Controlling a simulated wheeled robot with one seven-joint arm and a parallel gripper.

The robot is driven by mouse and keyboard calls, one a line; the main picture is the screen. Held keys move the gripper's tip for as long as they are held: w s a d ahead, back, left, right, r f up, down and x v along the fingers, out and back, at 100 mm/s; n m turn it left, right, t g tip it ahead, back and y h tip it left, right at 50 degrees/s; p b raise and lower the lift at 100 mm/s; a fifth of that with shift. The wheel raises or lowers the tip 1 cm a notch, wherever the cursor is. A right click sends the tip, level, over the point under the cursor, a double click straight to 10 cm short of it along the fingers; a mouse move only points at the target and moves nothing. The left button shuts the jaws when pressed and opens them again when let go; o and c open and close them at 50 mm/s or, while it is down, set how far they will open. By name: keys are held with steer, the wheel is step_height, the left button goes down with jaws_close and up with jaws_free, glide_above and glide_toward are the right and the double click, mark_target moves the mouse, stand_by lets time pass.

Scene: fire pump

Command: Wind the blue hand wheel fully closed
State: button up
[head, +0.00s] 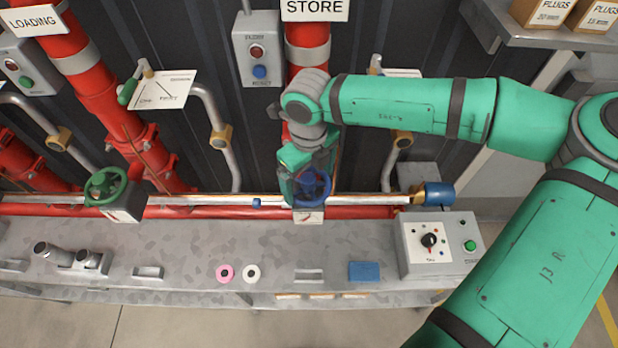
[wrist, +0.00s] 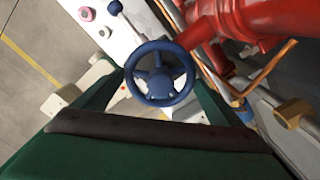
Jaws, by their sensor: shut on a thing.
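The blue hand wheel (head: 312,187) sits on the silver pipe above the bench, below the STORE sign. My gripper (head: 303,178) is over it, and the green arm hides part of the wheel. In the wrist view the blue hand wheel (wrist: 160,73) shows its whole rim and spokes. My gripper's two green fingers (wrist: 160,92) reach to either side of the rim and are shut on it. The contact points at the fingertips are hard to make out.
A green hand wheel (head: 106,187) sits further left on the same pipe. A control box (head: 438,243) with a black knob stands at the bench's right end. A pink ring (head: 224,273), a white ring (head: 251,273) and a blue block (head: 364,271) lie on the bench. Red pipes stand behind.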

steer(key=m, duration=0.7)
steer(key=shift+s+a, duration=0.15)
steer(key=shift+a, duration=0.1)
steer(key=shift+m, duration=0.3)
steer(key=m, duration=0.6)
steer(key=shift+a, duration=0.15)
steer(key=shift+m, duration=1)
steer(key=m, duration=0.8)
steer(key=shift+a, duration=0.1)
